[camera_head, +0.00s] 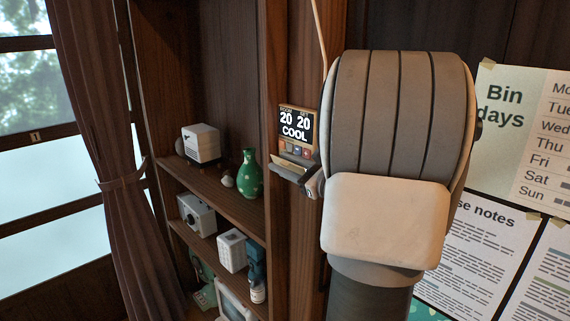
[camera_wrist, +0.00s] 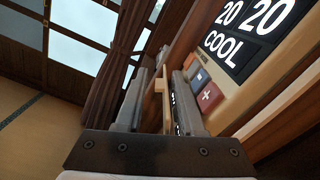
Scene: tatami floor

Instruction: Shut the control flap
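The control panel (camera_head: 298,123) is on the wooden post and reads 20, 20 and COOL; it also shows in the wrist view (camera_wrist: 240,50). Its tan flap (camera_head: 291,160) is open, sticking out below the small buttons, which are uncovered. In the wrist view the flap (camera_wrist: 162,86) appears nearly edge-on. My gripper (camera_head: 289,176) is at the flap, partly hidden by my arm in the head view. In the wrist view its two fingers (camera_wrist: 160,76) are apart, with the flap showing in the gap between them. I cannot tell whether either finger touches it.
Left of the post, wooden shelves hold a green vase (camera_head: 249,175), a white box (camera_head: 201,143) and a camera-like object (camera_head: 196,214). A curtain (camera_head: 115,150) hangs by the window. Posters (camera_head: 500,130) are on the right wall. My arm covers the wall right of the panel.

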